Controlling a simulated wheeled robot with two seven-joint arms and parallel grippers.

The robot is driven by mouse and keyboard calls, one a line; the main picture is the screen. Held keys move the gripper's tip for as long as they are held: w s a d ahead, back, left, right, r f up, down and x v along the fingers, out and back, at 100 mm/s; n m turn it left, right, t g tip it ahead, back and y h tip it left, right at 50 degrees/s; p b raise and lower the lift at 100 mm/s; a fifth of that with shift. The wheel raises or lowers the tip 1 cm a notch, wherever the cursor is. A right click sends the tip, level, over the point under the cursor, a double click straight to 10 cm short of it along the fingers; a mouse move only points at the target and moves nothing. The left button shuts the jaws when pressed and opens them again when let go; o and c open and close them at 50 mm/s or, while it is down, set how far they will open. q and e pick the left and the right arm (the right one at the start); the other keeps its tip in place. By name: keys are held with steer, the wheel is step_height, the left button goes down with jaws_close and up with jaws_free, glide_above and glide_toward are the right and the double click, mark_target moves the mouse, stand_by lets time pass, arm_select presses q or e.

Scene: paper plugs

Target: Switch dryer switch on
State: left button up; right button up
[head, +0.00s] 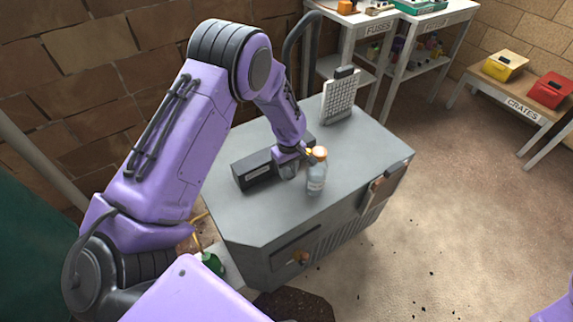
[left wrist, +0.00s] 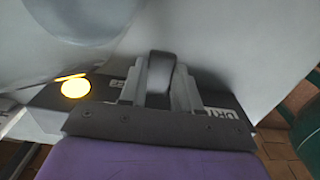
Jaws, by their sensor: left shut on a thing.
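The dryer switch box is a long dark box (head: 253,170) with a pale label, lying on the grey cabinet top. In the left wrist view the box (left wrist: 238,118) shows part of a label, the rest hidden by my gripper. A dark grey lever (left wrist: 161,68) stands up from it. My left gripper (head: 290,160) is over the right part of the box; in the left wrist view its fingers (left wrist: 163,82) are shut on the lever, one on each side. A round yellow lamp (left wrist: 76,88) glows at the box's left end in that view. My right gripper is out of view.
A clear bottle (head: 317,178) with an orange cap stands close to my left gripper. A white grid panel (head: 339,98) stands at the back of the grey cabinet (head: 365,145). Shelves marked FUSES (head: 378,28) and a CRATES bench (head: 524,108) are behind.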

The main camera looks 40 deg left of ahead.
arm_select(q)
steer(key=shift+w+r+p, duration=0.1)
steer(key=shift+r+p, duration=0.75)
steer(key=shift+r, duration=0.15)
steer(key=o, duration=0.5)
steer(key=shift+o, duration=1.3)
steer(key=shift+d, duration=0.15)
steer(key=shift+f, duration=0.1)
step_height(320, 180, up, 4)
steer(key=p, duration=0.4)
steer(key=shift+p, duration=0.35)
